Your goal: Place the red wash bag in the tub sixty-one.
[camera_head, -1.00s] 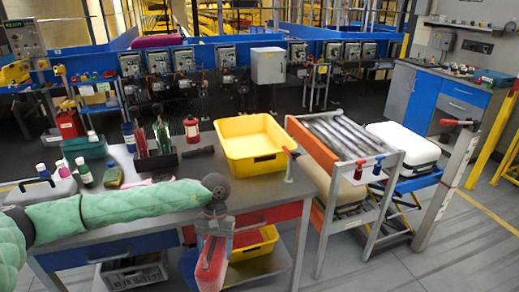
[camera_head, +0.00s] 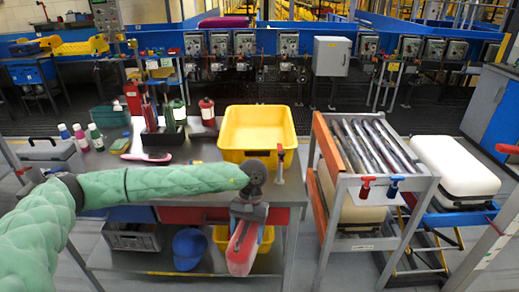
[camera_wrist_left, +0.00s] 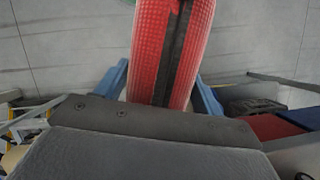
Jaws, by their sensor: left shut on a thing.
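My left gripper (camera_head: 247,214) hangs in front of the workbench, pointing down. It is shut on the red wash bag (camera_head: 242,252), which hangs below it. In the left wrist view the bag (camera_wrist_left: 150,45), red with a dark stripe, sits between the blue fingers of the gripper (camera_wrist_left: 160,92). A yellow tub (camera_head: 232,150) stands on the bench behind the gripper, and another yellow tub (camera_head: 221,238) is on the shelf below, partly hidden by the bag. I cannot read a number on either tub. My right gripper is not in view.
On the bench stand a black holder (camera_head: 160,138) with bottles, a red bottle (camera_head: 207,112), a pink brush (camera_head: 147,158), a teal bin (camera_head: 110,116) and small bottles (camera_head: 80,137). A blue cap (camera_head: 189,250) lies on the lower shelf. A roller cart (camera_head: 390,190) stands right of the bench.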

